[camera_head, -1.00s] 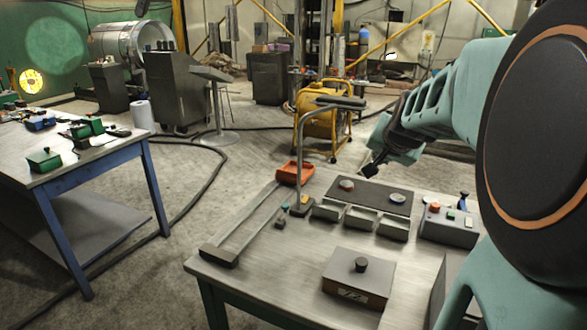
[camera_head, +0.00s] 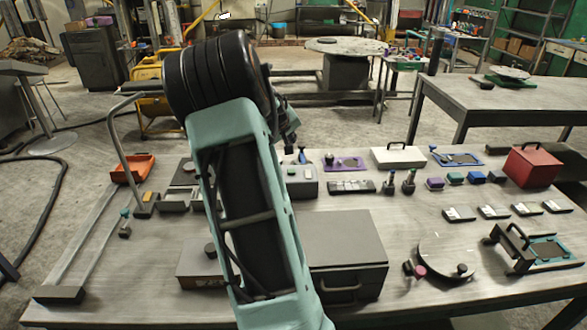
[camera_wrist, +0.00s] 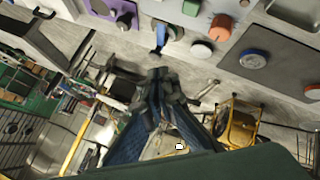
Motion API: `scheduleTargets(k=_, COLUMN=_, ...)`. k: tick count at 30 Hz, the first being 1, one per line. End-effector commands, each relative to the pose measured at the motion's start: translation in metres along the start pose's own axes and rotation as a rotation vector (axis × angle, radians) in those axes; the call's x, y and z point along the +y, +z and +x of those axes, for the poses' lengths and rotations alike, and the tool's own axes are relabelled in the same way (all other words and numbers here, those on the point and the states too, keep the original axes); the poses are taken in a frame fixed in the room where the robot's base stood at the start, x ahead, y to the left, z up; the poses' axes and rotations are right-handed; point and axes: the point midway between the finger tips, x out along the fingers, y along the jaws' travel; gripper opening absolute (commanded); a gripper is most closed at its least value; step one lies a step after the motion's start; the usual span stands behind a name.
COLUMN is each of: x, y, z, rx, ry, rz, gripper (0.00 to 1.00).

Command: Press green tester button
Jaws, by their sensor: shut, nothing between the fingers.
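The tester is a grey box (camera_wrist: 238,8) at the top of the wrist view. My gripper (camera_wrist: 158,74) is shut and empty. In the wrist view its tips appear below the tester and the green button, apart from them. In the head view my arm hides most of the gripper.
A blue-handled piece (camera_wrist: 160,36) stands beside the tester, close to my fingertips. A dark panel with a blue-topped knob (camera_wrist: 253,59) lies beside it. In the head view, a grey drawer box (camera_head: 345,250) stands in front of the tester, and a purple plate (camera_head: 345,163) lies behind right.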

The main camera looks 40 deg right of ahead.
Motion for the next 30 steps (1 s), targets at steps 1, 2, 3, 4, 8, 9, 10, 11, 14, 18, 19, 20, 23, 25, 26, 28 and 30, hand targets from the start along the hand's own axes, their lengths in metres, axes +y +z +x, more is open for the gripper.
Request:
scheduleTargets(k=1, x=0.000, y=0.000, z=0.000, rx=0.001, ry=0.000, rz=0.000, gripper=0.00)
scheduleTargets(k=2, x=0.000, y=0.000, z=0.000, rx=0.001, ry=0.000, rz=0.001, gripper=0.00)
scheduleTargets(k=3, x=0.000, y=0.000, z=0.000, rx=0.001, ry=0.000, rz=0.001, gripper=0.00)
scheduleTargets(k=4, x=0.000, y=0.000, z=-0.001, rx=0.001, ry=0.000, rz=0.001, gripper=0.00)
scheduleTargets(k=8, x=-0.001, y=0.000, z=0.000, rx=0.001, ry=0.000, rz=0.002, gripper=0.00)
scheduleTargets(k=9, x=-0.001, y=0.001, z=0.001, rx=0.001, ry=0.000, rz=0.002, gripper=0.00)
scheduleTargets(k=10, x=-0.002, y=0.001, z=0.001, rx=0.001, ry=-0.001, rz=0.002, gripper=0.00)
scheduleTargets(k=11, x=-0.003, y=0.002, z=0.002, rx=0.001, ry=-0.001, rz=0.002, gripper=0.00)
scheduleTargets(k=14, x=-0.006, y=0.005, z=0.007, rx=0.001, ry=-0.001, rz=0.002, gripper=0.00)
scheduleTargets(k=18, x=-0.014, y=0.013, z=0.017, rx=0.000, ry=-0.001, rz=0.003, gripper=0.00)
scheduleTargets(k=19, x=-0.016, y=0.015, z=0.020, rx=-0.001, ry=-0.001, rz=0.003, gripper=0.00)
scheduleTargets(k=20, x=-0.018, y=0.018, z=0.023, rx=-0.001, ry=-0.001, rz=0.003, gripper=0.00)
scheduleTargets(k=23, x=-0.026, y=0.025, z=0.034, rx=-0.001, ry=-0.001, rz=0.003, gripper=0.00)
scheduleTargets(k=25, x=-0.031, y=0.030, z=0.041, rx=-0.001, ry=-0.001, rz=0.003, gripper=0.00)
scheduleTargets(k=26, x=-0.033, y=0.033, z=0.044, rx=-0.001, ry=-0.001, rz=0.004, gripper=0.00)
scheduleTargets(k=28, x=-0.038, y=0.037, z=0.051, rx=0.001, ry=-0.001, rz=0.004, gripper=0.00)
scheduleTargets(k=30, x=-0.042, y=0.041, z=0.056, rx=0.001, ry=0.000, rz=0.004, gripper=0.00)
